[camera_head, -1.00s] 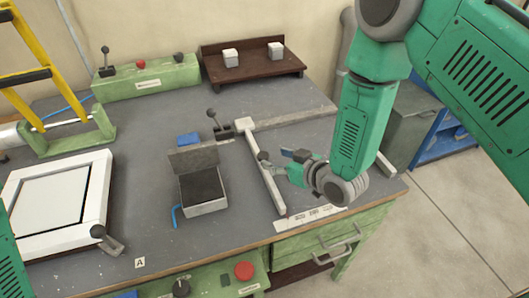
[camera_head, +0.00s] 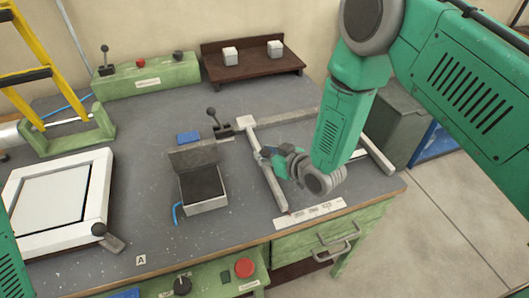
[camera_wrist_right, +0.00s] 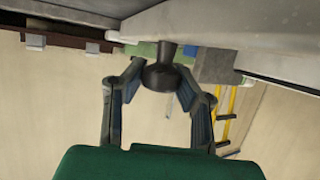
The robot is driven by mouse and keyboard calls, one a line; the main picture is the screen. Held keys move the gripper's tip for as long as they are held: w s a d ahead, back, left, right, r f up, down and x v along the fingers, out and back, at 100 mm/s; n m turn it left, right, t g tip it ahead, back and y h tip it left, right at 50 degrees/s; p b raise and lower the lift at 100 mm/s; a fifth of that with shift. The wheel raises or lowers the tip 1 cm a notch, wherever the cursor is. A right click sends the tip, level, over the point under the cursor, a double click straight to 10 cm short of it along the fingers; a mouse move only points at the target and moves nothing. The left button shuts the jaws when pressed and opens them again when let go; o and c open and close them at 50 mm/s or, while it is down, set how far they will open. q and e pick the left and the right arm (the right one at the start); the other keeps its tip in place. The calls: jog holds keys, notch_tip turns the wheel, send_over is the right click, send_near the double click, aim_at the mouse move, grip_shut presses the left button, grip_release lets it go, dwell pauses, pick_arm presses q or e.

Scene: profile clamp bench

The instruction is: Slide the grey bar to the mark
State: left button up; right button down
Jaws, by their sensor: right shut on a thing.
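The light grey bar (camera_head: 272,186) lies front to back across the right half of the bench, with a reddish tip at its near end. A dark knob (camera_wrist_right: 167,72) stands on it. My right gripper (camera_head: 268,154) is shut on this knob from the right and partly hides it in the head view. In the right wrist view, its two fingers stand on either side of the knob. A white scale strip (camera_head: 312,213) with dark markings lies at the front edge, just right of the bar's near end; I cannot tell which marking is the mark. My left gripper is out of view.
A grey rail (camera_head: 290,116) runs along the bar's far end. Another pale bar (camera_head: 378,155) lies at the bench's right edge. An open grey box (camera_head: 204,194) and a black-knobbed lever (camera_head: 214,118) stand left of the bar. A white frame (camera_head: 98,200) lies further left.

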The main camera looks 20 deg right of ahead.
jog(key=d, duration=0.5)
jog(key=shift+w+d+r+b, duration=0.1)
jog(key=shift+w+d+b, duration=0.05)
jog(key=shift+b, duration=0.2)
jog(key=shift+d, duration=0.7)
jog(key=c, duration=1.2)
grip_release()
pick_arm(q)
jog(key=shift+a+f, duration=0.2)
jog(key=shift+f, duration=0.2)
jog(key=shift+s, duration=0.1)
pick_arm(e)
jog(key=v, duration=1.2)
jog(key=shift+a, duration=0.1)
